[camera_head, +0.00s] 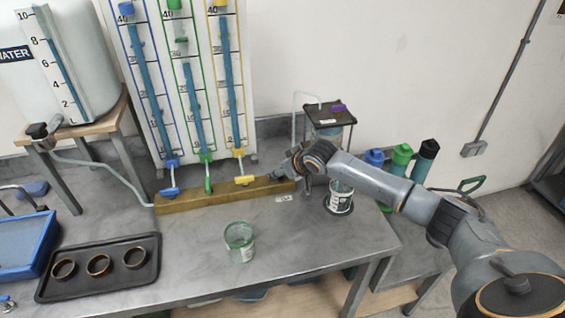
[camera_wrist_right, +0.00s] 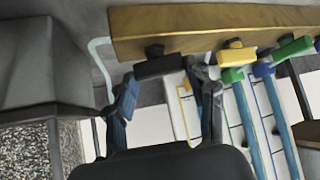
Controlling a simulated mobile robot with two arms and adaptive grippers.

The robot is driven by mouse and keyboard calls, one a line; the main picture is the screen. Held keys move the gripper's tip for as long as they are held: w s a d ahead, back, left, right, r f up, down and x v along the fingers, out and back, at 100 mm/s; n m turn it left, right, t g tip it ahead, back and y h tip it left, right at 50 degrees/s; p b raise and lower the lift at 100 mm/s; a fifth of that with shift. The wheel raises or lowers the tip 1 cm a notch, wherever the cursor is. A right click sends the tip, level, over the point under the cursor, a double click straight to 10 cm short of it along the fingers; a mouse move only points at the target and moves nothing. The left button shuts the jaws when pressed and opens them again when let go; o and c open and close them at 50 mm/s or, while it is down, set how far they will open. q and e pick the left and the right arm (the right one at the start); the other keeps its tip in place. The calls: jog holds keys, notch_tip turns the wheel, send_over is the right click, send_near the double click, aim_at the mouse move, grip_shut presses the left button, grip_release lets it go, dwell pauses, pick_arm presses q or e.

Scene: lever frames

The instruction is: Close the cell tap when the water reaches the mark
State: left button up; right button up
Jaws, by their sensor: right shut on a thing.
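A brass manifold block (camera_head: 215,197) lies along the back of the bench with blue, green and yellow tap levers on it. My right gripper (camera_head: 279,175) is at the block's right end. In the right wrist view its fingers (camera_wrist_right: 168,92) stand on both sides of a black tap lever (camera_wrist_right: 160,66) and are shut on it. The yellow lever (camera_wrist_right: 237,55) is beside it. Right of the block, a clear cell (camera_head: 332,131) stands under a black plate with a purple piece; my arm partly hides it. Its water level and mark are too small to read. My left gripper is out of view.
Three gauge tubes (camera_head: 190,90) rise behind the block. A water tank (camera_head: 85,60) stands at the left. A green-rimmed beaker (camera_head: 240,243) and a dark tray (camera_head: 98,284) with three rings are in front.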

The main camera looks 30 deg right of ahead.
jog(key=shift+a+r+m+h+p, duration=0.1)
jog(key=shift+a+m+h+p, duration=0.15)
jog(key=shift+m+h+p, duration=1.35)
jog(key=shift+m+p, duration=0.05)
jog(key=shift+m, duration=0.45)
jog(key=shift+f, duration=0.2)
jog(key=o, duration=1.2)
jog(key=shift+c, duration=0.2)
jog(key=shift+r, duration=0.15)
jog(key=v, duration=1.1)
jog(key=shift+s+r, duration=0.25)
jog(key=shift+r, duration=0.05)
